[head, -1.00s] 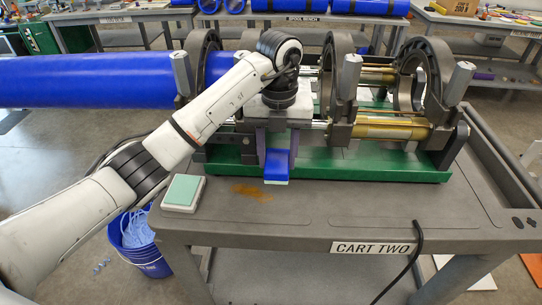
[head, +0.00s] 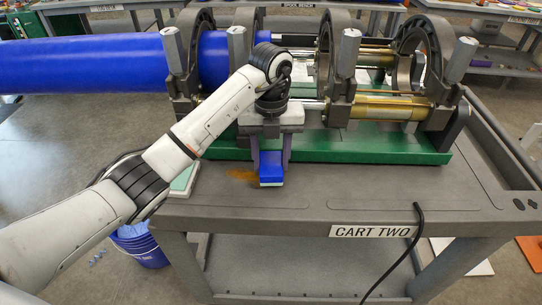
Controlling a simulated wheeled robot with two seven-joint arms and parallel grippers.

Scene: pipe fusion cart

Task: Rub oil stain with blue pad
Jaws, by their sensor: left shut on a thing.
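My left gripper (head: 270,163) points down at the front of the cart top and is shut on the blue pad (head: 271,172). The pad has a pale green underside and is at or just above the cart surface; I cannot tell whether it touches. The orange-brown oil stain (head: 240,175) shows just left of the pad, and its right part is hidden behind the pad and gripper. My right gripper is not in view.
The grey cart (head: 400,200) labelled CART TWO carries the fusion machine on a green base (head: 350,147), holding a long blue pipe (head: 90,65). A light green pad in a white tray (head: 184,181) is partly behind my arm. A black cable (head: 417,225) hangs over the front edge.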

